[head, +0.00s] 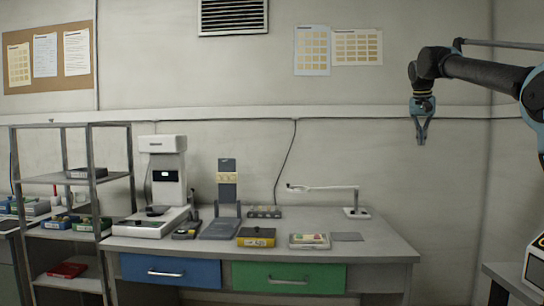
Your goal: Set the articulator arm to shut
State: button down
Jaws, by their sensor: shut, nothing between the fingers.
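A dark grey hinged device that looks like the articulator stands on the desk, left of centre. Its flat base (220,229) lies on the desktop. Its arm (227,192) stands upright at the back, with a beige block on it, so it is swung up away from the base. My gripper (422,142) hangs at the upper right, pointing down with its fingers together and empty. It is well above the desk and far to the right of the articulator, touching nothing.
A white machine (163,180) stands left of the articulator. A yellow box (256,238), a pale tray (309,241) and a white jointed lamp (325,188) are to its right. The grey desk (385,240) is clear at its right end. A metal shelf (75,180) stands at left.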

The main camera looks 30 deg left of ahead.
aim_at(226, 175)
jog(key=z, duration=1.3)
jog(key=k, duration=1.25)
jog(key=u, duration=2.3)
jog(key=i, duration=1.4)
